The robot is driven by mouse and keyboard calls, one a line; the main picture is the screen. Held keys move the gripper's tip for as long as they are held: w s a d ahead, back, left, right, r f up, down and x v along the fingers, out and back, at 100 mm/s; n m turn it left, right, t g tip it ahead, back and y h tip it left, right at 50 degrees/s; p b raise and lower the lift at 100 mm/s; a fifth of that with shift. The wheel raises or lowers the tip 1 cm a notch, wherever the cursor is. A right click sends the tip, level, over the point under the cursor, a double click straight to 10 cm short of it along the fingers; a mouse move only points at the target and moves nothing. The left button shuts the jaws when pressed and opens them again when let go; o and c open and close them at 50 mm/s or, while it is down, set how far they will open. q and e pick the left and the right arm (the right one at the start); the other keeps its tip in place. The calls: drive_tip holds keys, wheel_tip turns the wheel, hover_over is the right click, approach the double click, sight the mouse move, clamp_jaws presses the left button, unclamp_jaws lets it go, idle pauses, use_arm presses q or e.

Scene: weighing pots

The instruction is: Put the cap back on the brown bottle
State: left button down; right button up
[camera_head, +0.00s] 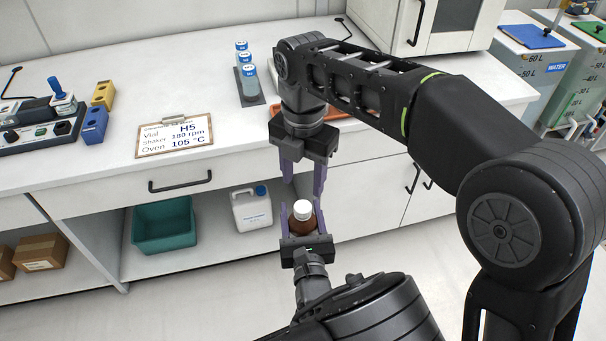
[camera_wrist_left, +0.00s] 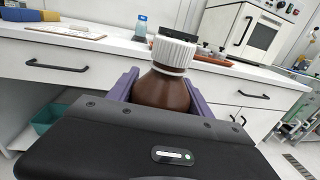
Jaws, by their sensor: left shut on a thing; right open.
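The brown bottle (camera_head: 300,227) is held upright between the purple fingers of my left gripper (camera_head: 302,214), in front of the bench. The bottle also shows large in the left wrist view (camera_wrist_left: 162,92). A white ribbed cap (camera_head: 302,208) sits over its neck, and it is clear in the left wrist view (camera_wrist_left: 174,51). I cannot tell how tightly it is screwed down. My right gripper (camera_head: 305,181) is open and empty, pointing down just above the cap, apart from it. The bottle's lower part is hidden by my left gripper.
The white bench (camera_head: 110,165) runs behind, with a sign board (camera_head: 174,136), a rack of vials (camera_head: 248,75) and an orange tray (camera_head: 340,112). A teal bin (camera_head: 164,226) and a white jug (camera_head: 251,210) stand on the shelf below. Floor in front is clear.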

sight(303, 206)
drive_tip(key=shift+f, duration=3.9)
clamp_jaws()
